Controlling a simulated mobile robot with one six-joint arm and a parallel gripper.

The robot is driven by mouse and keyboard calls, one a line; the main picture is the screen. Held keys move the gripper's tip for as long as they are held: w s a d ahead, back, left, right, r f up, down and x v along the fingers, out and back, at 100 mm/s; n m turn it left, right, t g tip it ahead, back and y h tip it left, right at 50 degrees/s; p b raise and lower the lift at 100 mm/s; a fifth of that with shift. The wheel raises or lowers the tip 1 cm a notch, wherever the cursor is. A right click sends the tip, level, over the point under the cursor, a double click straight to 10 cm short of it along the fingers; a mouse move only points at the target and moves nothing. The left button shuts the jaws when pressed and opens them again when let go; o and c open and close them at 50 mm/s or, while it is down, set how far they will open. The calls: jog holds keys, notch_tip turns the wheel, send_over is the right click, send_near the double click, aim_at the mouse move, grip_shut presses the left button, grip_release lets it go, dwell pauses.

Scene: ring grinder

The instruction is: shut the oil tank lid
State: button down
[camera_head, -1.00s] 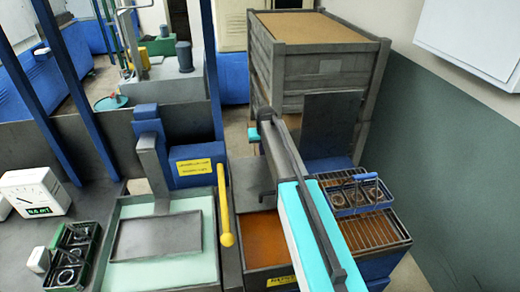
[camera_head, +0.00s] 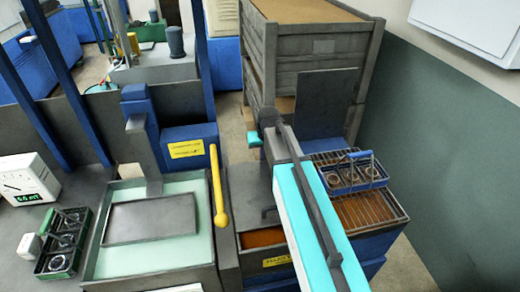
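The oil tank (camera_head: 241,258) stands in the middle foreground, with a yellow label on its front. A flat grey lid plate (camera_head: 243,190) covers the back part of its opening. A strip of orange-brown oil (camera_head: 262,238) shows uncovered at the front. My teal and dark arm reaches from the bottom edge over the tank's right side and hides part of the lid and the opening. My gripper is not seen; it is hidden behind the arm, so its contact with the lid cannot be told.
A yellow lever (camera_head: 217,188) stands at the tank's left, beside a pale green basin (camera_head: 107,260). A blue-handled basket with rings (camera_head: 347,178) sits on a rack (camera_head: 385,207) at the right. An upright dark panel (camera_head: 327,100) and a large crate (camera_head: 320,65) stand behind.

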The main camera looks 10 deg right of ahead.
aim_at(264, 163)
jog(key=s, duration=0.7)
jog(key=shift+s+b, duration=0.15)
jog(key=shift+b, duration=0.25)
jog(key=shift+s+f, duration=0.1)
jog(key=shift+s, duration=0.05)
jog(key=w, duration=0.4)
jog(key=shift+w, duration=0.1)
jog(key=shift+w+r, duration=0.15)
jog(key=shift+r, duration=0.05)
jog(key=shift+b+v, duration=0.5)
jog(key=shift+v, duration=0.65)
jog(key=b+v, duration=0.2)
jog(key=v, duration=0.5)
jog(key=shift+r, duration=0.25)
